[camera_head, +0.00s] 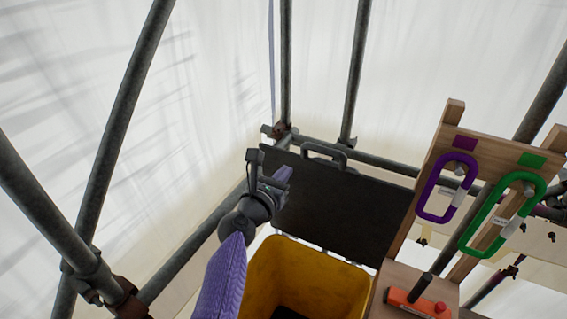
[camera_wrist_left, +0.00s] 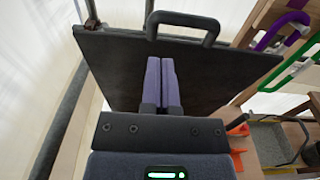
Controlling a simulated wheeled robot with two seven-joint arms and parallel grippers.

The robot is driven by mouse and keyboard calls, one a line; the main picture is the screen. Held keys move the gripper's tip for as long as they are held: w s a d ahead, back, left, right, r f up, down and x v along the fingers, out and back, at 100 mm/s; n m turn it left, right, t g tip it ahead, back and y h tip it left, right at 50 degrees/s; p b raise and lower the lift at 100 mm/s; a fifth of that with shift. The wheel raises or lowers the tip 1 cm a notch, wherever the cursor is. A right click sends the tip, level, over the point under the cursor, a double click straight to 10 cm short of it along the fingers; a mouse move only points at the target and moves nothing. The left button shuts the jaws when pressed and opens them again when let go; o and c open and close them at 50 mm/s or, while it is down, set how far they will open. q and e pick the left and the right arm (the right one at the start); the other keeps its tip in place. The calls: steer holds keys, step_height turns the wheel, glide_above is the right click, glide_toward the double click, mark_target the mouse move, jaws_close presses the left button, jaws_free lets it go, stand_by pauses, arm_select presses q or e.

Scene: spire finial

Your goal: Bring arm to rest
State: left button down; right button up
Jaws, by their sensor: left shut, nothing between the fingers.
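My left gripper (camera_head: 283,178) reaches up from the bottom middle of the head view, above the far left edge of a yellow bin. In the left wrist view its two purple fingers (camera_wrist_left: 161,82) are together, with nothing between them. A black panel or case with a handle (camera_head: 335,205) stands behind the gripper, and it fills the middle of the left wrist view (camera_wrist_left: 215,70). I cannot tell whether the fingers touch it. My right gripper does not show in either view.
The yellow bin (camera_head: 345,287) stands below. A wooden rack (camera_head: 430,170) at right carries a purple carabiner (camera_head: 430,196) and a green carabiner (camera_head: 476,228). An orange tool (camera_head: 405,303) lies on the wooden shelf. Grey scaffold poles (camera_head: 118,125) and white sheeting surround the place.

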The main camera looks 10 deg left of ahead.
arm_select(q)
steer(key=s+f+m+g, duration=0.4)
steer(key=s+f+m, duration=0.1)
steer(key=s+m, duration=0.5)
steer(key=s+f+m+g, duration=0.45)
steer(key=s+m, duration=0.35)
steer(key=m, duration=0.3)
steer(key=s+a+f+m+g+y, duration=0.1)
steer(key=s+a+m+g+y, duration=0.15)
steer(key=s+m, duration=0.5)
steer(key=s+a+m+g+y, duration=0.2)
steer(key=s+a+m+y, duration=0.15)
steer(key=s+m, duration=0.35)
step_height(320, 180, down, 34)
steer(key=s+g+b, duration=0.2)
steer(key=s+b, duration=0.1)
steer(key=b, duration=1.3)
steer(key=s+a+f+b, duration=0.1)
steer(key=s+f+b, duration=0.3)
steer(key=f, duration=0.4)
steer(key=s+a+f+b, duration=0.1)
steer(key=s+f+b, duration=0.3)
steer(key=f, duration=0.4)
steer(key=s+a+f+g+b, duration=0.1)
steer(key=s+f+b, duration=0.4)
steer(key=f, duration=0.3)
steer(key=shift+s+a+f, duration=0.2)
steer(key=shift+s+f, duration=0.15)
steer(key=shift+s, duration=0.15)
steer(key=shift+n, duration=0.25)
